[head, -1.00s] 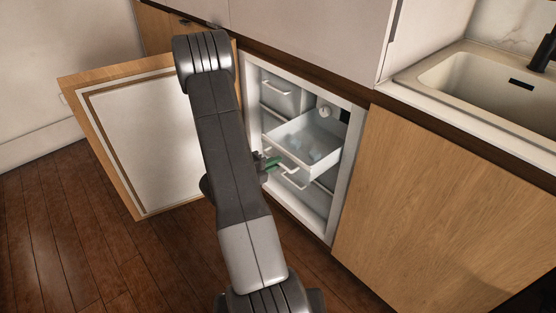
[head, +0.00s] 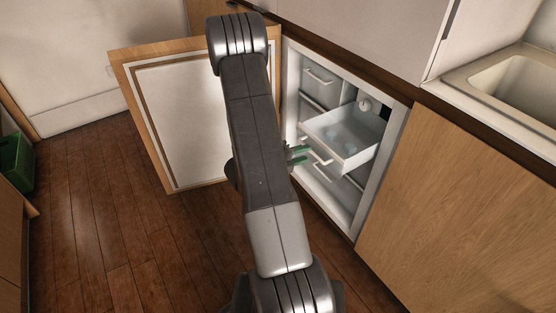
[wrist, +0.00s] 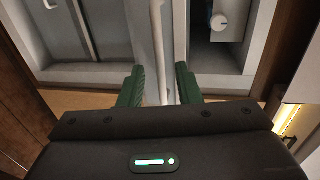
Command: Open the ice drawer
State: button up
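The ice drawer (head: 361,162) is a white open-topped drawer that stands out of the cabinet in the head view, with bluish ice cubes (head: 340,141) in it. My gripper (head: 301,154) is in front of the drawer's front face, close to its white handle (head: 319,164); my arm partly hides the gripper. In the wrist view the two green fingers of my gripper (wrist: 160,88) are apart. A white bar (wrist: 157,45), which looks like the drawer handle, runs between them with gaps on both sides. I cannot tell how far in it reaches.
The wood-edged door (head: 180,120) is wide open to the left. Other white drawers with handles (head: 318,75) are in the cabinet, and a round dial (head: 365,104) is behind the ice drawer. A sink (head: 510,92) is at right, a green bin (head: 15,162) at far left. Floor is clear.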

jog(key=p+v, duration=0.1)
jog(key=v, duration=1)
jog(key=shift+p, duration=0.4)
jog(key=b+x, duration=0.2)
jog(key=x, duration=1.1)
jog(key=shift+w+d, duration=0.2)
jog(key=shift+d, duration=0.05)
